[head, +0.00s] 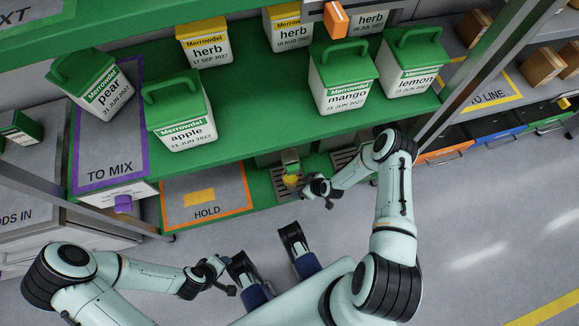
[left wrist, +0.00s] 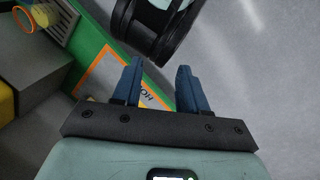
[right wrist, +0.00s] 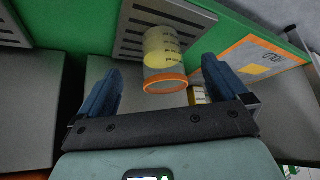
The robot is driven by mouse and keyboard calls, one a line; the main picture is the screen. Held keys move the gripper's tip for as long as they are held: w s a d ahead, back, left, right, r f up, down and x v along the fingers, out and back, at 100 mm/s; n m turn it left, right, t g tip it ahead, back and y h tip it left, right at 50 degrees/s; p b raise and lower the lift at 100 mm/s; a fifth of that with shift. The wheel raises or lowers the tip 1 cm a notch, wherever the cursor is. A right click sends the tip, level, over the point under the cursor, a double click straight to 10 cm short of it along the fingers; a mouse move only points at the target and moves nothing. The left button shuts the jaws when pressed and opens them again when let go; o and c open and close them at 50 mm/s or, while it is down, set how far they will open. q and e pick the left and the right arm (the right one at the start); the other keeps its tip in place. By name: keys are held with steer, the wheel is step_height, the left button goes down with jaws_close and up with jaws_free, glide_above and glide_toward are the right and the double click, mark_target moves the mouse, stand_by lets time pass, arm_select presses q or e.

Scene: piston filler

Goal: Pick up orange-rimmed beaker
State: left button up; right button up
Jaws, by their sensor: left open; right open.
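The orange-rimmed beaker (right wrist: 161,52) is clear, with yellow contents and dark markings, and is at a slotted grey grate in the right wrist view. Its orange rim faces my right gripper (right wrist: 160,66). That gripper is open, and the beaker appears between its blue fingers with no visible contact. In the head view the beaker is small and yellow (head: 290,180), just left of my right gripper (head: 318,188). My left gripper (left wrist: 160,67) is open and empty over the floor. The beaker's orange rim also shows at the top left of the left wrist view (left wrist: 24,19).
An orange-bordered HOLD area (head: 207,211) lies left of the grate (head: 286,187). Labelled tubs, such as apple (head: 184,135) and mango (head: 345,97), stand on the green shelf above. A metal post (head: 480,72) rises at the right. The floor in front is open.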

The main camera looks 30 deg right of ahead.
mark_target(293, 177)
steer(key=w, duration=0.1)
steer(key=w+a, duration=0.1)
steer(key=w, duration=0.1)
steer(key=shift+w+a, duration=0.15)
steer(key=shift+w, duration=0.15)
steer(key=b+x, duration=0.2)
steer(key=x, duration=0.3)
steer(key=shift+w+a+f+b, duration=0.1)
steer(key=shift+w+a+b, duration=0.1)
steer(key=shift+w+b, duration=0.15)
arm_select(q)
steer(key=shift+t+y, duration=0.3)
steer(key=shift+t, duration=0.4)
steer(key=w+f, duration=0.1)
steer(key=w+a+f, duration=0.2)
steer(key=w, duration=0.1)
steer(key=shift+w, duration=0.1)
arm_select(e)
steer(key=c, duration=1.2)
arm_select(q)
steer(key=shift+r, duration=0.1)
